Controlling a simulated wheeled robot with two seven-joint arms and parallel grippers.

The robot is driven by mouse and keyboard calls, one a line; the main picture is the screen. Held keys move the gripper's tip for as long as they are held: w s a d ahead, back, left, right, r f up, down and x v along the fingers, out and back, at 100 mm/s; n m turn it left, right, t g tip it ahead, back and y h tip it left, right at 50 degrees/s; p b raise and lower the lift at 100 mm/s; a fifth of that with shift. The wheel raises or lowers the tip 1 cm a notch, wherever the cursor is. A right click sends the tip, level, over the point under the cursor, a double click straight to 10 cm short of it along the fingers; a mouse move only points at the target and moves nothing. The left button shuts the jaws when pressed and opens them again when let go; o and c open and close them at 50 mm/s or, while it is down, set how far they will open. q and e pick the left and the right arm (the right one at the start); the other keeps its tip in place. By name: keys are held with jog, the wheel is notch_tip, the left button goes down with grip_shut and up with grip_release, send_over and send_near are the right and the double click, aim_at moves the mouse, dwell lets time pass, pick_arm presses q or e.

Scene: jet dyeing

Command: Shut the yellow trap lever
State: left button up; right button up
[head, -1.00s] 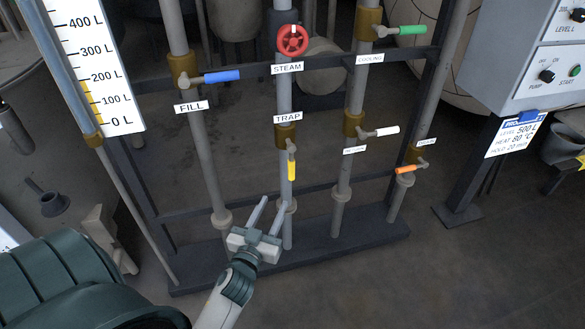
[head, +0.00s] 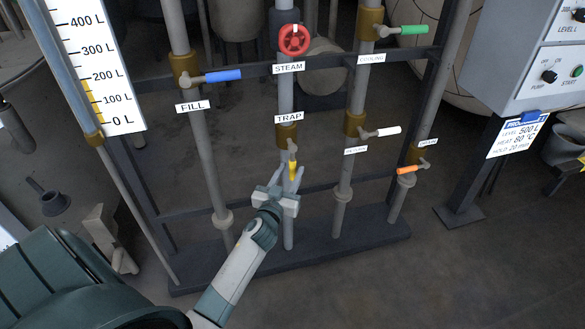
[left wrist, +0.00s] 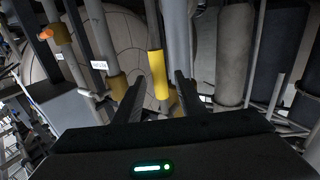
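The yellow trap lever (head: 293,168) hangs straight down, in line with its pipe, below the TRAP label (head: 289,117) and its brass valve (head: 286,134). My left gripper (head: 285,178) is open, with its fingertips around the lower end of the lever in the head view. In the left wrist view the yellow lever (left wrist: 158,74) stands between the two spread fingers (left wrist: 157,92), with gaps on both sides. I cannot tell whether either finger touches it. My right gripper is not in view.
Nearby levers are blue FILL (head: 222,76), white (head: 387,131), orange (head: 408,170) and green (head: 412,30). The red STEAM wheel (head: 293,40) sits above. A dark frame rail (head: 330,62) crosses behind the pipes. A control box (head: 540,60) stands at the right.

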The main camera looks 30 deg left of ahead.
pick_arm(q)
jog(key=shift+x, duration=1.3)
grip_shut()
